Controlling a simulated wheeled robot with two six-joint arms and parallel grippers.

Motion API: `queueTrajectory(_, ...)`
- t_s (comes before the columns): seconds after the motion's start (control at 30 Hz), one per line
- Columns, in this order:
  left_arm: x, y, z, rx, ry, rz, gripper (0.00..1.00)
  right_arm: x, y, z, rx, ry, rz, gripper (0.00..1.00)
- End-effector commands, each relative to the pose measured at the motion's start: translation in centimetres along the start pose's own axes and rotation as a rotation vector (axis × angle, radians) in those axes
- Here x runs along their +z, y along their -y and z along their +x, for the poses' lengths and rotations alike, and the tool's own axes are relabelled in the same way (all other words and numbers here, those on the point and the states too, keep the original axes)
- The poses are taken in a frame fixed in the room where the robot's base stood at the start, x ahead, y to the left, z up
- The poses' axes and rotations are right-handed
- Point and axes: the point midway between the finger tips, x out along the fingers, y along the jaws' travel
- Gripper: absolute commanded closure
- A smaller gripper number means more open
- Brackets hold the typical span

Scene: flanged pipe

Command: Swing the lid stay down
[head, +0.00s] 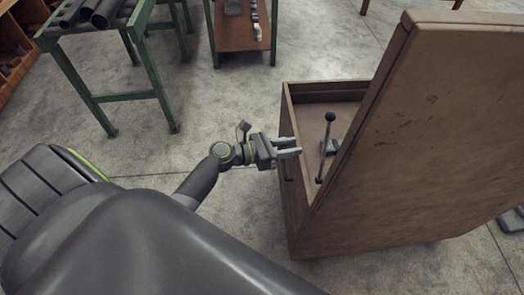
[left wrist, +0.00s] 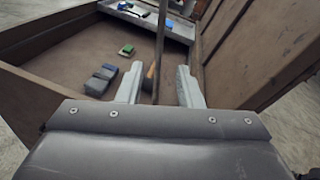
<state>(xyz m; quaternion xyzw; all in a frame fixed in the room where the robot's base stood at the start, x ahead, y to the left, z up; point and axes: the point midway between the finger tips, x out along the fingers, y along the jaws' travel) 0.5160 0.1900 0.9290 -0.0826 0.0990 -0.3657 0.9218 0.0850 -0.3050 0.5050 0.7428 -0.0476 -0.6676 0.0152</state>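A wooden chest (head: 291,205) stands right of centre in the head view with its lid (head: 425,140) raised. The lid stay (head: 325,150) is a thin dark rod with a round knob on top, standing upright at the chest's opening beside the lid. It also shows in the left wrist view (left wrist: 160,45), in line with the gap between my fingertips. My left gripper (head: 299,147) is open, just left of the stay, over the chest's edge. Its two pale fingers show in the left wrist view (left wrist: 159,84); I cannot tell whether either touches the rod. My right gripper is not in view.
Inside the chest lie grey-blue blocks (left wrist: 100,80) and a small green item (left wrist: 126,50). A tray (left wrist: 178,28) with small things runs along the chest's far end. A green-framed rack with pipes (head: 110,55) stands at the back left. The floor between is clear.

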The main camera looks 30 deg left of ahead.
Motion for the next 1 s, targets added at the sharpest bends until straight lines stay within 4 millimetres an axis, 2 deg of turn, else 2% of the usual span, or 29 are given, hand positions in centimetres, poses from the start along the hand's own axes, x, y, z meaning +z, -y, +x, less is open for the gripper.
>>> queueTrajectory(0.03,-0.4,-0.2,-1.4,0.003,-0.005,0.003,0.67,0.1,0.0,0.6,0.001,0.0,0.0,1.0)
queueTrajectory(0.2,-0.3,-0.1,-5.1,0.001,-0.003,0.003,0.67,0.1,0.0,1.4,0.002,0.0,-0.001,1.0)
queueTrajectory(0.4,-0.2,-0.1,-7.5,0.001,-0.001,0.002,0.67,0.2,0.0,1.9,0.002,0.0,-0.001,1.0)
queueTrajectory(0.8,0.0,0.0,-8.2,0.0,0.001,0.0,0.67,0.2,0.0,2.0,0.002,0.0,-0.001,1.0)
queueTrajectory(1.0,0.0,0.0,-8.2,0.001,0.0,0.004,0.92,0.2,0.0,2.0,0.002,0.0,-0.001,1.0)
